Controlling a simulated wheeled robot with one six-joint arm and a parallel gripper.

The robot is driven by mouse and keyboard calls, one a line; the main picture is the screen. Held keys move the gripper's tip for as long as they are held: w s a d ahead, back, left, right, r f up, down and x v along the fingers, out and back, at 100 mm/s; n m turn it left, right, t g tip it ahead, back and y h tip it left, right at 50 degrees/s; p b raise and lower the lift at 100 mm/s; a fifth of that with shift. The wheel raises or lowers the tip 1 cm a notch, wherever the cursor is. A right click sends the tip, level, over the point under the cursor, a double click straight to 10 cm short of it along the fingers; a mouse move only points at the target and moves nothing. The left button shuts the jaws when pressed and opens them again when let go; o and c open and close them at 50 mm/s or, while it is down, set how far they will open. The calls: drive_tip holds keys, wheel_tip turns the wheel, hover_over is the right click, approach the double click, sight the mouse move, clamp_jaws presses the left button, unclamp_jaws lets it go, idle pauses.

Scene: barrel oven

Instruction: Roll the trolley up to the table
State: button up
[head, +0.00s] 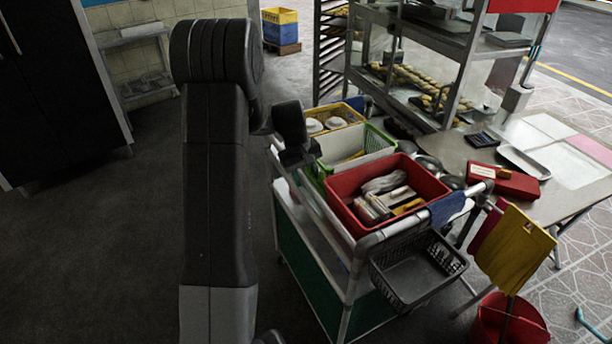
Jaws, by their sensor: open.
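The trolley (312,272) is a metal-framed cart with green side panels, standing upright at centre right. It carries a red basket (340,190), a green-rimmed basket (385,146) and a yellow basket (346,112). Its tubular rail (405,226) runs along the near end. The table (556,204) stands just right of the trolley; I cannot tell whether they touch. My gripper (302,154) shows small and dark over the trolley's left top edge, partly hidden behind my arm. It is open, and I see nothing held; whether it touches the rail is unclear.
A black wire basket (418,270) hangs at the trolley's near end. A red bucket (508,322) stands on the floor beside a yellow cloth (516,250). A glass display case (440,60) stands behind. A dark cabinet (55,95) is at left; the floor between is clear.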

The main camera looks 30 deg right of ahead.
wheel_tip(320, 180, up, 13)
drive_tip(key=a, duration=0.2)
drive_tip(key=shift+a, duration=0.35)
drive_tip(key=d+f, duration=0.1)
drive_tip(key=f, duration=0.8)
drive_tip(key=d+f, duration=0.1)
drive_tip(key=f, duration=0.3)
drive_tip(key=shift+d+f, duration=0.3)
drive_tip(key=shift+a, duration=0.3)
